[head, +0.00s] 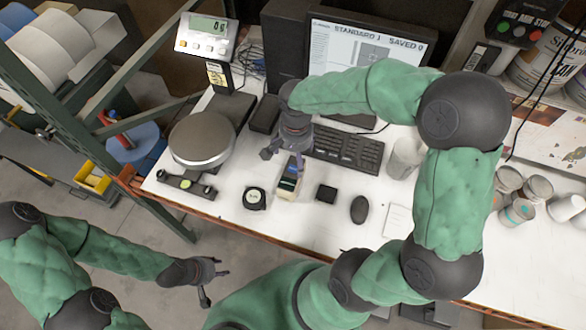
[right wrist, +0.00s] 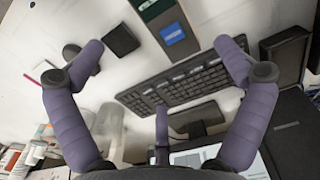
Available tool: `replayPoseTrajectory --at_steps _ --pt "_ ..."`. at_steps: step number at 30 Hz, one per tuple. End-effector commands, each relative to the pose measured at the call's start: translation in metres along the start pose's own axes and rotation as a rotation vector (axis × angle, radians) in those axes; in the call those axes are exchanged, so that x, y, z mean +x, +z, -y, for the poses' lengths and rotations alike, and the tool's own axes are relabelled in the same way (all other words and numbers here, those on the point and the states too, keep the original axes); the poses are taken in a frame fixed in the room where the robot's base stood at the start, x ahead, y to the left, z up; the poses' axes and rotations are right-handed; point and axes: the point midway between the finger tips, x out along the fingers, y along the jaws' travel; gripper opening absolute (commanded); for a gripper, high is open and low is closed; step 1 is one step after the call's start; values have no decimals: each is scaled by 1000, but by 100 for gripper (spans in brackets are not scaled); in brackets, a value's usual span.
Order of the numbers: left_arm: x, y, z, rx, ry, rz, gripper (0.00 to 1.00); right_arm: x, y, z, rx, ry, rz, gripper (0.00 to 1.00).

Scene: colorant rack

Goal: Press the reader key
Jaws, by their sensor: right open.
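My left gripper (head: 212,283) is open and empty, low over the floor off the bench.
The keyboard (head: 345,149) and monitor (head: 355,50) stand behind the reader. A balance (head: 202,139) is left, a tape measure (head: 255,198) beside the reader, a black block (head: 326,193) and mouse (head: 359,209) right. Several cups (head: 517,211) stand far right.

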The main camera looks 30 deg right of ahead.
Motion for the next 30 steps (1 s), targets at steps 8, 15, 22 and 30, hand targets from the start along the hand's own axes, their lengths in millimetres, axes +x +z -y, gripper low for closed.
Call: replayPoseTrajectory --at_steps 8,15,22,30 --pt "0 0 0 0 0 0 40 0 0 0 0 0 0 83" --pt "0 0 0 0 0 0 40 0 0 0 0 0 0 15" --pt "0 0 0 0 0 0 40 0 0 0 0 0 0 0" --pt "0 0 0 0 0 0 40 0 0 0 0 0 0 0"
